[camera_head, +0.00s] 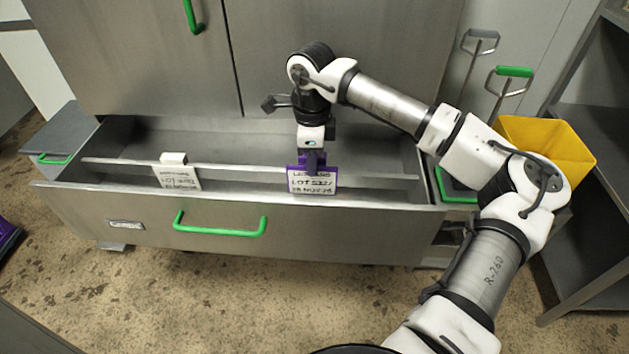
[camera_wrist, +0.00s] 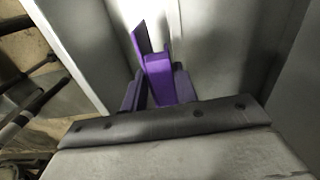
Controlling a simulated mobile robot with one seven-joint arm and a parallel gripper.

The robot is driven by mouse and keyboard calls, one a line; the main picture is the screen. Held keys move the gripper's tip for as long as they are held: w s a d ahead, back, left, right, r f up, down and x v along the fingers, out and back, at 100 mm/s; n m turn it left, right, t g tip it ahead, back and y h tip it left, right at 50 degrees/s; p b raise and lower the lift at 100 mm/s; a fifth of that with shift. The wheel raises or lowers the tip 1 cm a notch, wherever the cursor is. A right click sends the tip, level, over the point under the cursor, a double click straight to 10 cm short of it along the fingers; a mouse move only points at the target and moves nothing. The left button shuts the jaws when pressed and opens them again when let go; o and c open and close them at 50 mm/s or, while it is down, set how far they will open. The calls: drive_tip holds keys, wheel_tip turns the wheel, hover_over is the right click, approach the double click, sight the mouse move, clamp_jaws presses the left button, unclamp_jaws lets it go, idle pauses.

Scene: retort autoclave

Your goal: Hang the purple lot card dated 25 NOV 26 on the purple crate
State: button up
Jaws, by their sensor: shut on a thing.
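A purple lot card (camera_head: 312,184) with a white label is in the drawer, in front of its rail. Its label shows a LOT line and a date line ending in NOV 26; the day is too small to read surely. My gripper (camera_head: 312,158) points down over the drawer and is shut on the card's purple top part. In the wrist view the purple card (camera_wrist: 157,78) sits between the dark fingers. I cannot tell whether the card still touches the rail. A purple thing (camera_head: 8,236) at the left edge, cut off by the frame, may be the purple crate.
A white lot card (camera_head: 178,177) hangs on the rail (camera_head: 240,171) to the left. The open steel drawer (camera_head: 330,226) has a green handle (camera_head: 219,231). A yellow bin (camera_head: 560,150) and a grey shelf (camera_head: 596,230) stand right. Bare floor lies in front.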

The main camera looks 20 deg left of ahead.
drive_tip(key=shift+s+d+r, duration=0.2)
drive_tip(key=shift+s, duration=0.45)
drive_tip(key=shift+s+d+r, duration=0.15)
drive_tip(key=shift+s+d, duration=0.05)
drive_tip(key=shift+s, duration=0.4)
drive_tip(key=shift+s+d+r, duration=0.2)
drive_tip(key=shift+s, duration=0.45)
